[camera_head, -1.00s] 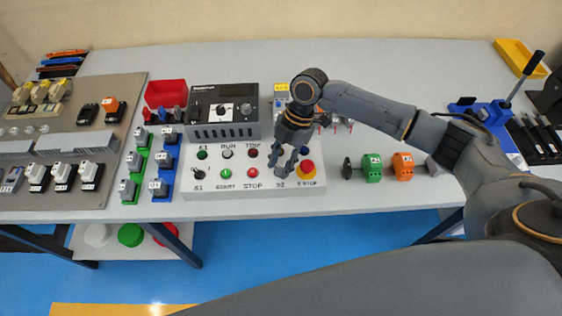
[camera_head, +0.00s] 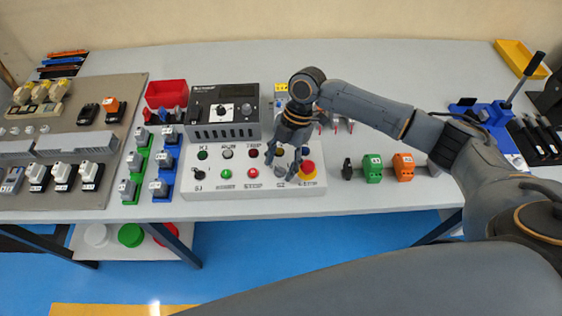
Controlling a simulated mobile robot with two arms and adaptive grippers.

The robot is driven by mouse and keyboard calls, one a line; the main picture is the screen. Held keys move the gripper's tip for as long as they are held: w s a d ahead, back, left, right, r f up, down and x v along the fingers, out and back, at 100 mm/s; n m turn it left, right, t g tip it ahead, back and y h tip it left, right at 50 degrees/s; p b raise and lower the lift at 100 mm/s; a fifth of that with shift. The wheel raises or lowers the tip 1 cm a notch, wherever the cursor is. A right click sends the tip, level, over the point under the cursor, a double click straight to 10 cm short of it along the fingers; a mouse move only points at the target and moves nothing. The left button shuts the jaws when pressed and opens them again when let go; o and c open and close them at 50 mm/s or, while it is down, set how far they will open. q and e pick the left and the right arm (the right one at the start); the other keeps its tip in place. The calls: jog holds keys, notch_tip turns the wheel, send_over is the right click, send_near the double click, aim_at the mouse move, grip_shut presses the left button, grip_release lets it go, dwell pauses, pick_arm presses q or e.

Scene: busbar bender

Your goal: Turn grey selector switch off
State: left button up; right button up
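The grey selector switch (camera_head: 280,172) is on the white control box (camera_head: 240,192), in the front row above the label S2, between the red STOP button and the red emergency stop. The direction its knob points is too small to tell. My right gripper (camera_head: 282,167) is over the right part of the box. Its fingers are spread, one on the left and one on the right of the grey switch, with nothing held between them. I cannot tell whether they touch the switch. My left gripper is not in view.
The red emergency stop (camera_head: 307,168) stands close to the right finger. A black selector (camera_head: 198,173) marked S1 and a green button (camera_head: 226,174) are on the box's left. A dark control unit (camera_head: 222,118) stands behind. Green (camera_head: 372,168) and orange (camera_head: 403,167) parts stand to the right.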

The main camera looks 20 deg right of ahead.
jog(key=shift+r, duration=0.1)
jog(key=v, duration=1.1)
jog(key=shift+d+r, duration=0.2)
jog(key=shift+r, duration=0.15)
